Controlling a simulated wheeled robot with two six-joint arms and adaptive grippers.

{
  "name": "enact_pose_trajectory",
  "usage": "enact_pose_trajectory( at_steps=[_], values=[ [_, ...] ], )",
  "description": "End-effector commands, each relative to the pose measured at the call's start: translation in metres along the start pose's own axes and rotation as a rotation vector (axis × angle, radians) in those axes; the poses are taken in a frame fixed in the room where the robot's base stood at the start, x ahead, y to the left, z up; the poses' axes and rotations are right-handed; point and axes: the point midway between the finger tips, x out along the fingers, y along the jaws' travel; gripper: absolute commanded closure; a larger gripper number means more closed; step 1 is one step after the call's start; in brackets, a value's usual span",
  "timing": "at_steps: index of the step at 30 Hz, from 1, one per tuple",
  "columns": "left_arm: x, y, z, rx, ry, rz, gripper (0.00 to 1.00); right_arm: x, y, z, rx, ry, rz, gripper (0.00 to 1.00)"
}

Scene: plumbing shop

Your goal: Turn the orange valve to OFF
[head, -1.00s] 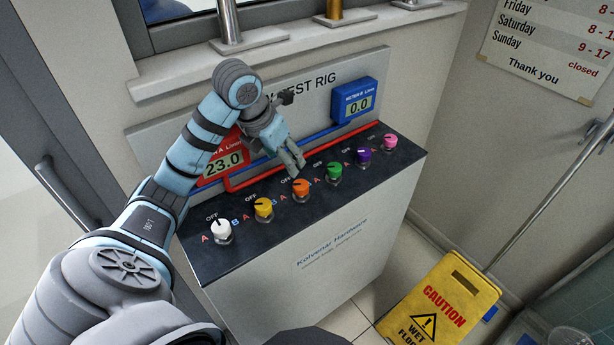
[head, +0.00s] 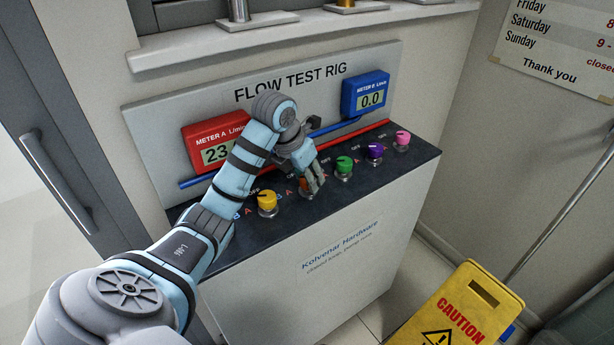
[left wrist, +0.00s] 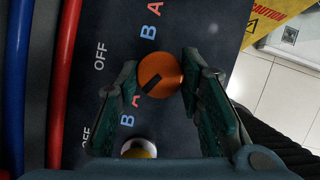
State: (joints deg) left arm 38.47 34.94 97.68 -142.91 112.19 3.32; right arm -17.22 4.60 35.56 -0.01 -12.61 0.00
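The orange valve (head: 303,187) is a round knob on the dark top of the flow test rig, mostly hidden by my left gripper (head: 313,186) in the head view. In the left wrist view the orange valve (left wrist: 163,70) shows from above. Its black mark points down-left toward its letter A, and its OFF label (left wrist: 100,56) lies to the left. My left gripper (left wrist: 160,68) is open, with one finger on each side of the knob and apparently small gaps; I cannot tell whether either finger touches it. My right gripper is out of view.
The yellow valve (head: 267,201) and green valve (head: 344,165) flank it closely; purple (head: 375,151) and pink (head: 402,139) stand farther right. Red meter A (head: 217,142) is partly covered by my arm. Blue meter B (head: 367,95) reads 0.0. A yellow caution sign (head: 460,310) stands on the floor.

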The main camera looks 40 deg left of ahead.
Motion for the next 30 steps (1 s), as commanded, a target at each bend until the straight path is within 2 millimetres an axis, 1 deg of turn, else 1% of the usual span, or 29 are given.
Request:
enact_pose_trajectory(
  at_steps=[1, 3, 4, 11, 17, 23, 30],
  values=[
    [0.0, -0.001, 0.0, 0.001, 0.0, -0.002, 0.81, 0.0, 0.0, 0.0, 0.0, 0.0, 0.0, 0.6],
    [0.0, -0.001, 0.0, 0.001, 0.0, -0.002, 0.92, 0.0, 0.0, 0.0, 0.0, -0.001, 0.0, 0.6],
    [0.0, -0.001, 0.0, 0.0, 0.0, -0.002, 0.94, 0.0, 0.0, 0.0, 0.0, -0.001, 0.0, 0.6],
    [0.0, 0.0, 0.0, 0.015, 0.0, -0.008, 0.94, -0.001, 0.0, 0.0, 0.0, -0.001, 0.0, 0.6],
    [-0.001, 0.0, 0.0, 0.079, 0.001, -0.035, 0.94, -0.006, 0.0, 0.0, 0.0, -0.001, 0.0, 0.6],
    [-0.001, 0.001, 0.0, 0.204, 0.002, -0.088, 0.94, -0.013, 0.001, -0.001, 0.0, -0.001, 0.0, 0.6],
    [-0.001, 0.002, 0.001, 0.407, 0.001, -0.174, 0.94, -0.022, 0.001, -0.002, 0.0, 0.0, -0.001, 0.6]
  ],
)
